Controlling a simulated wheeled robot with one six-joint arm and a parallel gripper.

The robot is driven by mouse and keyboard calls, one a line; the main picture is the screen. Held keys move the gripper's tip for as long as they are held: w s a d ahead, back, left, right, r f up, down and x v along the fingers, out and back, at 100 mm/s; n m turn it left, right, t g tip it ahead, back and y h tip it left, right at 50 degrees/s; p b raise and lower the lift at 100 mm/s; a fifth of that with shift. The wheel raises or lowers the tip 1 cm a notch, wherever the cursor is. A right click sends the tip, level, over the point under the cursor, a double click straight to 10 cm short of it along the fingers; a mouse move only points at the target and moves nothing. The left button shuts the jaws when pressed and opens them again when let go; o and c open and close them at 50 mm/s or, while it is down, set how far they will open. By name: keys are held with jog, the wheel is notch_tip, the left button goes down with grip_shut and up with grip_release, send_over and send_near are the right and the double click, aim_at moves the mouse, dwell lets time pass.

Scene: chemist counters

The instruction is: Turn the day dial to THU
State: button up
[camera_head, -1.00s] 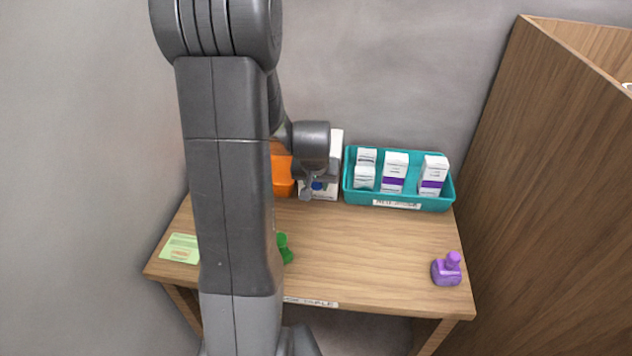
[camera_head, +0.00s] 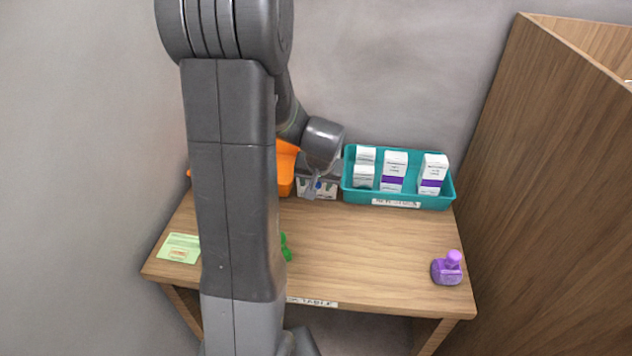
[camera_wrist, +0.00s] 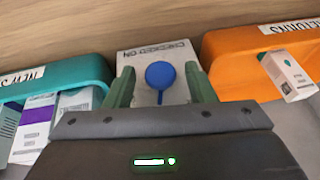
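The day dial is a round blue knob (camera_wrist: 160,74) on the face of a white box (camera_wrist: 136,60) labelled "CHECKED ON". A thin blue bar runs from the knob toward the bottom of the wrist view. The day letters are hidden or cannot be read. My gripper (camera_wrist: 161,84) is open, with one green-grey finger on each side of the knob and gaps showing; I cannot tell how far it stands from the dial face. In the head view my gripper (camera_head: 312,192) is in front of the white box (camera_head: 325,193), hiding much of it.
A teal tray (camera_head: 400,203) with several medicine boxes stands close on the box's right in the head view. An orange "RETURNS" bin (camera_wrist: 232,48) is close on its other side. A purple bottle (camera_head: 447,270), a green object (camera_head: 286,248) and a green card (camera_head: 179,248) are on the table.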

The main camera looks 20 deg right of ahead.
jog(key=v, duration=1.3)
jog(key=shift+s+r, duration=0.2)
jog(key=shift+r, duration=0.15)
jog(key=x, duration=1.3)
jog(key=shift+w+f, duration=0.2)
jog(key=shift+f, duration=0.15)
jog(key=shift+r, duration=0.1)
jog(key=v, duration=1.4)
jog(key=x, duration=1.4)
jog(key=shift+p, duration=0.65)
jog(key=shift+a+f+g+h+b, duration=0.1)
jog(key=shift+f+g+h+b, duration=0.15)
jog(key=shift+h, duration=0.25)
